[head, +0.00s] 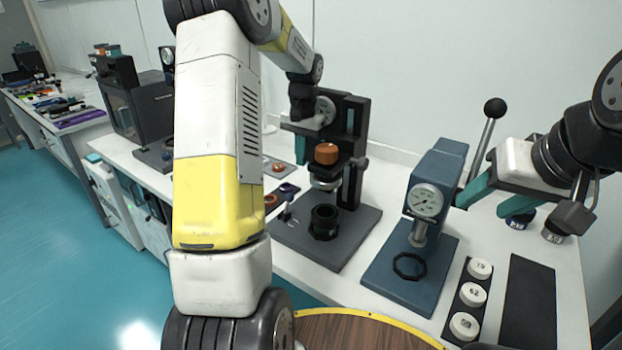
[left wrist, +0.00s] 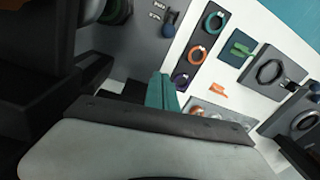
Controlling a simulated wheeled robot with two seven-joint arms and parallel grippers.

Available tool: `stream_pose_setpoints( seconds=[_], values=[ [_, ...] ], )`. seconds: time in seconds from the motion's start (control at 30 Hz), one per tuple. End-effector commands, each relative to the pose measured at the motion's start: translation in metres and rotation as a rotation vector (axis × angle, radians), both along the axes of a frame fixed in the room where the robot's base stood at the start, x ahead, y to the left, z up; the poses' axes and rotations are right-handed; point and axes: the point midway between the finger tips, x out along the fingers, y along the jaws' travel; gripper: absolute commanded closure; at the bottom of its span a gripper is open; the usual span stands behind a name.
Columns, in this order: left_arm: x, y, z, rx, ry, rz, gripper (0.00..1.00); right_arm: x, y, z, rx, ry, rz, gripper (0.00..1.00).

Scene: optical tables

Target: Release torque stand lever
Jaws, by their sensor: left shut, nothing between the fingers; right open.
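A blue stand (head: 432,180) with a round dial gauge (head: 425,200) stands right of centre. A lever (head: 486,140) with a black ball knob rises tilted on its right side. My right gripper (head: 495,198) is open beside the stand and lever, its teal fingers apart; I cannot tell whether one touches the lever. A black stand (head: 345,205) with an orange knob (head: 326,154) and its own dial is left of it. My left gripper (head: 301,150) is shut and empty at that stand's upper left; its teal fingers show in the left wrist view (left wrist: 162,92).
White numbered discs (head: 473,295) lie in a black holder at the front right, next to a bare black mat (head: 527,300). A black box-shaped machine (head: 140,105) stands on the bench at left. My left arm hides part of the bench. Coloured rings (left wrist: 197,53) lie on a dark strip.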

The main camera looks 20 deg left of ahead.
Motion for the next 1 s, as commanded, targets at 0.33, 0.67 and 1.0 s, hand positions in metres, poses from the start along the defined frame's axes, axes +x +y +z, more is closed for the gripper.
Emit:
stream_pose_setpoints(
  seconds=[0.33, 0.67, 1.0],
  values=[
    [0.0, 0.001, -0.03, -0.001, 0.004, 0.0, 1.0, 0.0, 0.0, 0.0, 0.0, 0.0, 0.0, 0.49],
    [0.001, 0.005, -0.101, -0.001, 0.004, 0.0, 1.0, 0.0, 0.0, 0.0, 0.0, 0.0, 0.0, 0.49],
    [-0.034, 0.01, -0.088, -0.001, -0.001, 0.0, 1.0, 0.0, 0.0, 0.0, 0.0, 0.0, 0.0, 0.49]
  ],
)
